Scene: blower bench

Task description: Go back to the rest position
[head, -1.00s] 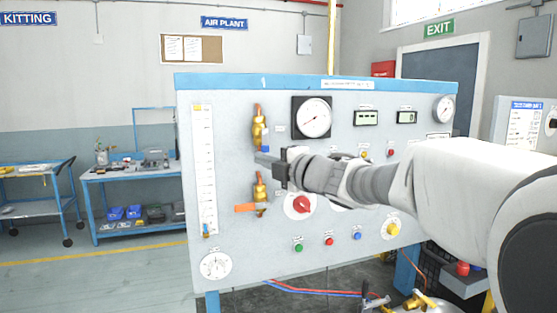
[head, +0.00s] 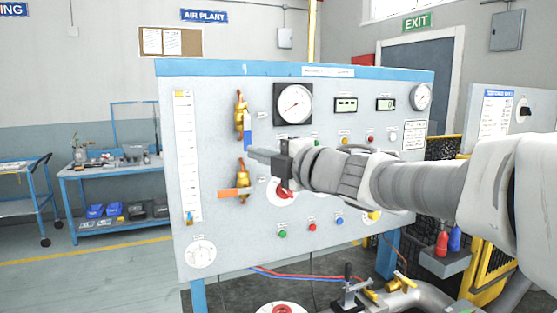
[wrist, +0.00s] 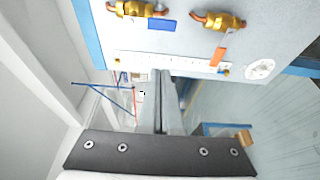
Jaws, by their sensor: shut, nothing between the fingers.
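My gripper (head: 258,156) is in front of the white panel (head: 330,243), between two brass valves and toward the panel's left half. It is shut and empty, with its fingers pointing left. It also shows in the wrist view (wrist: 160,75) with the fingertips together. The upper brass valve (head: 241,113) has a blue lever (head: 248,133) hanging down. The lower brass valve (head: 243,174) has an orange lever (head: 234,193) lying level to the left. My forearm hides part of the panel's right side, and the gripper partly hides the red knob (head: 284,193).
A blue workbench (head: 110,172) and a cart (head: 25,209) stand at the back left, with clear floor before them. Pipes with a clamp (head: 349,295) lie low in front of the panel. A yellow frame (head: 492,278) stands at the right.

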